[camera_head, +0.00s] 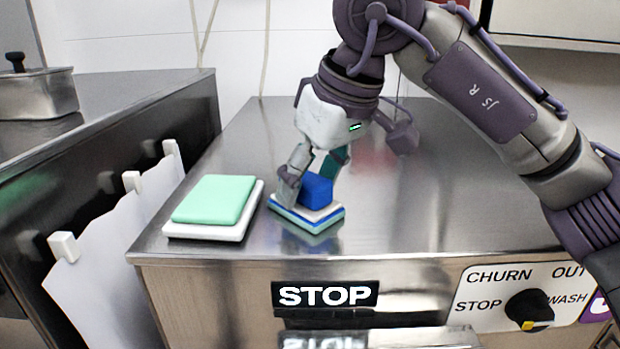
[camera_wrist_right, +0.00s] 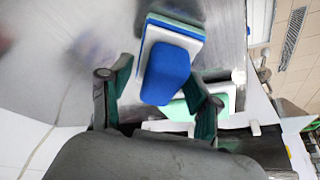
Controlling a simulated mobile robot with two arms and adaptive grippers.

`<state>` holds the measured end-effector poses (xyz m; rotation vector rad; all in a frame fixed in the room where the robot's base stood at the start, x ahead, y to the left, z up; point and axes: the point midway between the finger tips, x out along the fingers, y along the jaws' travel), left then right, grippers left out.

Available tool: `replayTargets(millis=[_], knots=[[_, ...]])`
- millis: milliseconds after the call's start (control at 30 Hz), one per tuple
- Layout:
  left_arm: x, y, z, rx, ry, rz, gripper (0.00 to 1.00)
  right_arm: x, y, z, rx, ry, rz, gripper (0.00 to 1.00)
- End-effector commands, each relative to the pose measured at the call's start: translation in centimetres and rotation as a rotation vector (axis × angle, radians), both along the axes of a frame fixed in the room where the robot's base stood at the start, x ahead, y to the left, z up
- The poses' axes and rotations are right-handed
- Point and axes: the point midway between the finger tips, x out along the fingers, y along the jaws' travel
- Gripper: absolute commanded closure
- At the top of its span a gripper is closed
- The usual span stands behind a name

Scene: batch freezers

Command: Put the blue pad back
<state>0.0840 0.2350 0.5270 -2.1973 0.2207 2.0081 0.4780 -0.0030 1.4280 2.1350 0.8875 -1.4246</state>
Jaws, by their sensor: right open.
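The blue pad (camera_head: 317,190) shows as a thick blue block standing on a flat square base with white and blue layers (camera_head: 306,216), on the steel top of the freezer. My right gripper (camera_head: 314,177) points down over it, with its fingers open on either side of the block. In the right wrist view the blue block (camera_wrist_right: 166,74) sits between the spread fingers of my right gripper (camera_wrist_right: 160,92), with gaps at the sides. I cannot tell whether a finger touches it. My left gripper is not in view.
A mint green pad (camera_head: 214,199) lies on a white tray (camera_head: 206,231) just left of the blue pad. The freezer's front edge, with a STOP label (camera_head: 325,295) and a knob (camera_head: 529,308), is near. A steel pan (camera_head: 37,93) stands on the left counter.

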Motion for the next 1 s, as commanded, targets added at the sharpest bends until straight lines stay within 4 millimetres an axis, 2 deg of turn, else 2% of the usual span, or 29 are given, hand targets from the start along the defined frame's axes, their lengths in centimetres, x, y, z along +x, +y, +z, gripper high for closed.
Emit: replayTargets(millis=[100,167,267,500,700,1000], knots=[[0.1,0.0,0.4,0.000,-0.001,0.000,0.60,0.0,0.0,0.6,0.000,0.000,0.000,0.38],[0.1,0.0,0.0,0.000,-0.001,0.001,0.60,-0.1,-0.2,0.9,0.000,-0.002,-0.002,0.38],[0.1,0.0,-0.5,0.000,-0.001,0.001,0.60,-0.6,-0.6,2.5,0.002,-0.004,-0.002,0.38],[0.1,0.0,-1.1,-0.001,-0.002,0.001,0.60,-2.0,-2.0,7.4,0.002,-0.004,-0.003,0.38],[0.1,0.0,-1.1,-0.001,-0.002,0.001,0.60,-2.9,-3.0,10.5,-0.001,-0.003,-0.001,0.38],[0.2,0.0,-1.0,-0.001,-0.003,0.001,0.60,-3.2,-3.3,11.5,-0.001,0.001,0.000,0.38]])
